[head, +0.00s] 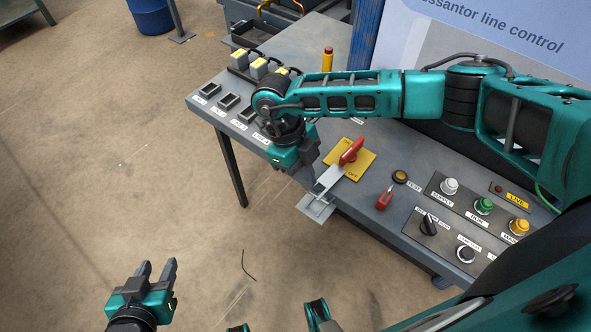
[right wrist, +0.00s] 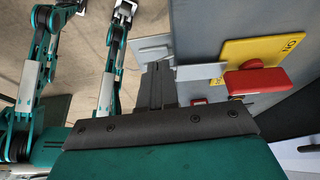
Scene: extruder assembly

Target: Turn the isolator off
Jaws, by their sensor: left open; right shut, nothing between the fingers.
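The isolator has a red handle (head: 351,151) on a yellow plate (head: 366,160) at the bench's front part. "OFF" shows on the plate's near edge in the head view. In the right wrist view the red handle (right wrist: 262,80) lies in front of the yellow plate (right wrist: 240,50), which shows "ON". A light grey bar (head: 330,178) runs from beside the handle to a flat grey piece (head: 316,207) at the bench edge. My right gripper (head: 312,184) is shut and empty beside this bar; contact is unclear. My left gripper (head: 160,269) is open and empty, away from the bench.
A red padlock-like piece (head: 385,198) and a test button (head: 400,177) lie right of the isolator. Further right is a panel with a green button (head: 484,205) and a black selector (head: 428,224). Labelled sockets (head: 228,101) line the left. The floor in front is mostly clear.

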